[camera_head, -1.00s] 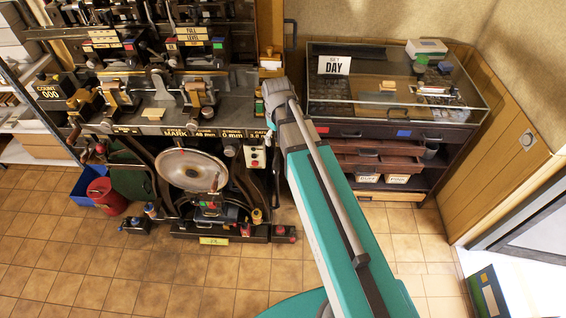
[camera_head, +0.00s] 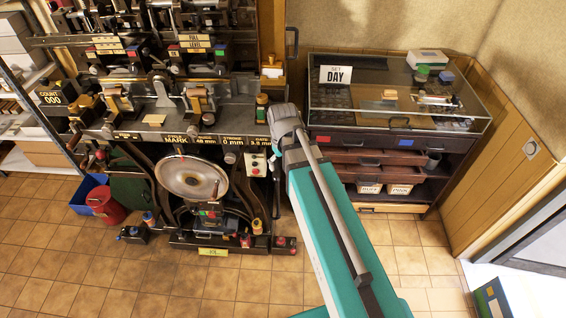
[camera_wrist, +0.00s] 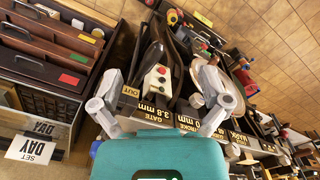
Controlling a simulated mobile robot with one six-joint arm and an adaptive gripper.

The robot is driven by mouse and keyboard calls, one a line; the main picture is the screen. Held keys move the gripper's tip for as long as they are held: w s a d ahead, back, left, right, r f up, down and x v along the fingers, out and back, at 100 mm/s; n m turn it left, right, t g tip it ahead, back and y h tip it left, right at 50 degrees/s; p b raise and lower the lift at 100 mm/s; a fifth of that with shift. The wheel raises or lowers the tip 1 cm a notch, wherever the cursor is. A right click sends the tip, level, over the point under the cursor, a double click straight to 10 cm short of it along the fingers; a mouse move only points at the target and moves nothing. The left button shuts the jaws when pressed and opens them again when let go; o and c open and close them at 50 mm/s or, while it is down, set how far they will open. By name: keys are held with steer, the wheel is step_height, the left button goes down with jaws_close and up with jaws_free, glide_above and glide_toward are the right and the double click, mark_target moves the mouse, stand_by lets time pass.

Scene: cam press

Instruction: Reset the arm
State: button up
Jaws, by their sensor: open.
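My gripper (camera_wrist: 163,103) is open and empty in the wrist view, its two grey fingers spread wide. Between and beyond them are the press's control box (camera_wrist: 157,82) with red and dark buttons and the label plates of the press bench. In the head view my teal arm reaches up from the bottom, and its grey wrist end hangs between the press bench (camera_head: 130,133) and the glass-topped cabinet (camera_head: 458,127). The fingers are hidden there behind the wrist. The gripper holds nothing and I see no clear contact with the press.
A large metal wheel (camera_head: 190,175) sits under the bench. A red bucket (camera_head: 103,200) and a blue bin (camera_head: 85,193) stand on the floor at left.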

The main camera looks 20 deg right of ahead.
steer(key=s+f+m+b, duration=0.3)
steer(key=s+f+b, duration=0.1)
steer(key=s, duration=0.1)
steer(key=shift+s, duration=0.3)
stand_by(1.5)
